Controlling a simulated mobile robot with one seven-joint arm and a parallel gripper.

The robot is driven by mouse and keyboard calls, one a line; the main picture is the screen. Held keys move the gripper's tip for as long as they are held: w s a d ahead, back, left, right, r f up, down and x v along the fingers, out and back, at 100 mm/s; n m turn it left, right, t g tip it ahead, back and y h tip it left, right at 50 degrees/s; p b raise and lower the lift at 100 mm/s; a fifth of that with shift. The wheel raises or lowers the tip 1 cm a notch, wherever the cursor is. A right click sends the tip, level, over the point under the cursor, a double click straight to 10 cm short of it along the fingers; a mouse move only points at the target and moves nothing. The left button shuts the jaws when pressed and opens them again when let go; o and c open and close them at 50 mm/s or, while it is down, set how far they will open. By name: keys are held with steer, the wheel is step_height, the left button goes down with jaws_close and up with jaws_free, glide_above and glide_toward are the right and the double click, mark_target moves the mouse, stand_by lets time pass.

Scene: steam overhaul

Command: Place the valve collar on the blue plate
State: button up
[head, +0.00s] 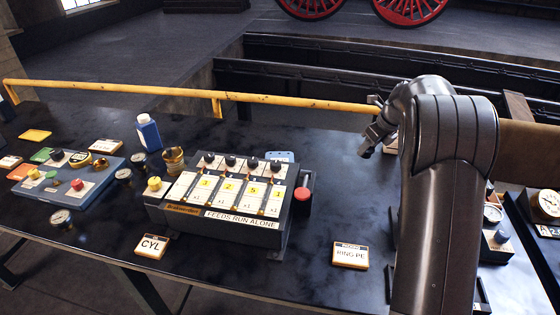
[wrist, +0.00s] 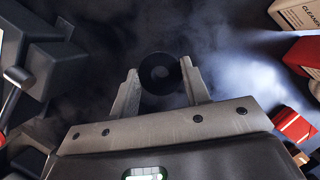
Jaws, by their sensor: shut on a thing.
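The valve collar, a black ring (wrist: 147,74), sits between the two finger tips of my gripper (wrist: 161,85) in the wrist view, with its round hole facing the camera. My gripper is shut on it. In the head view my gripper (head: 372,136) is over the table, right of the feed box, and the collar cannot be made out there. A small light-blue plate (head: 281,156) lies behind the feed box, partly hidden by it. A larger slate-blue board (head: 104,178) with several parts on it lies at the left. I cannot tell which is the blue plate.
The feed box (head: 232,195) with several knobs stands mid-table. A blue bottle (head: 148,133) and brass cup (head: 174,161) stand left of it. A yellow rail (head: 150,91) runs behind the table. The dark tabletop (head: 335,205) is clear right of the box, behind the "RING PE" card (head: 350,256).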

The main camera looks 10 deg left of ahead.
steer(key=a, duration=1.5)
glide_toward(287, 158)
steer(key=s, duration=0.1)
steer(key=s+a, duration=0.1)
steer(key=s, duration=0.1)
steer(key=shift+f+m, duration=0.15)
steer(key=shift+m, duration=0.25)
steer(key=shift+w+a+f, duration=0.15)
steer(key=shift+a+f, duration=0.15)
steer(key=shift+a, duration=0.15)
steer(key=shift+f, duration=1.9)
steer(key=shift+f, duration=0.15)
steer(key=o, duration=1.1)
